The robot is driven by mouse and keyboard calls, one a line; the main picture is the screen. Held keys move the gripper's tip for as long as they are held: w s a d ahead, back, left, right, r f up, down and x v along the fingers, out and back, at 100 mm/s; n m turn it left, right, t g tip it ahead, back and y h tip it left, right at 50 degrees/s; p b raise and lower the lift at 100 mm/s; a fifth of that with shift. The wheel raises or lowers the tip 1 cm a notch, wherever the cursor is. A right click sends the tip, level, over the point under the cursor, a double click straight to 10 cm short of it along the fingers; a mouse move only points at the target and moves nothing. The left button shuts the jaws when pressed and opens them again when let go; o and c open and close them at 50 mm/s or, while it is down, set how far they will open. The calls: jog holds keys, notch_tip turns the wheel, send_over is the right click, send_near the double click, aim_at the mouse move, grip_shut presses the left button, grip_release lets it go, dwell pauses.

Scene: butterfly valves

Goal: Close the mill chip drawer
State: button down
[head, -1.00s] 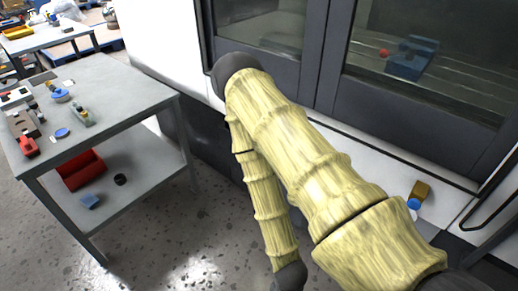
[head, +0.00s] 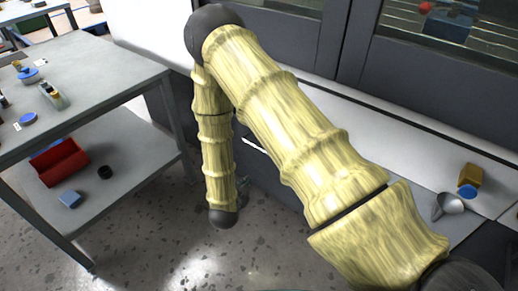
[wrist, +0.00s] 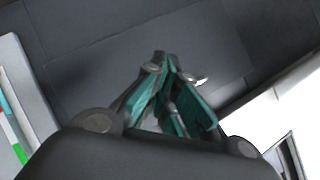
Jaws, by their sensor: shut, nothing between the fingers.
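The mill (head: 335,100) stands across the back in the head view, with a white ledge below dark framed windows. Its dark lower front, where the chip drawer would be, is mostly hidden behind my arm. In the wrist view a dark panel (wrist: 100,65) with thin seams fills the space beyond my gripper, probably the drawer front. I cannot tell how far the drawer stands out. My gripper (wrist: 164,62) has teal fingers, shut and empty, pointing at this panel; contact is unclear.
A grey two-shelf table (head: 120,75) stands at the left, with a red bin (head: 60,162) on its lower shelf. A brown and blue object (head: 470,180) and a grey funnel-like cup (head: 449,205) are at the right. Speckled floor is open between table and mill.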

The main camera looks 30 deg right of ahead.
jog(key=w+r+m+g+h+b, duration=0.2)
jog(key=w+r+m+h+b, duration=0.5)
jog(key=m, duration=0.7)
jog(key=shift+h, duration=0.6)
jog(key=b+x, duration=0.1)
jog(key=x, duration=0.3)
jog(key=b+x, duration=0.1)
jog(key=x, duration=0.3)
jog(key=s+b+x, duration=0.1)
jog(key=x, duration=0.3)
jog(key=shift+w+d+r+b, duration=0.15)
jog(key=shift+d+r+b, duration=0.15)
jog(key=shift+d, duration=0.25)
jog(key=shift+w+d+r, duration=0.1)
jog(key=shift+w+d, duration=0.1)
jog(key=shift+d, duration=0.25)
jog(key=p+x, duration=0.1)
jog(key=x, duration=0.4)
jog(key=shift+d, duration=0.1)
jog(key=shift+d+r, duration=0.1)
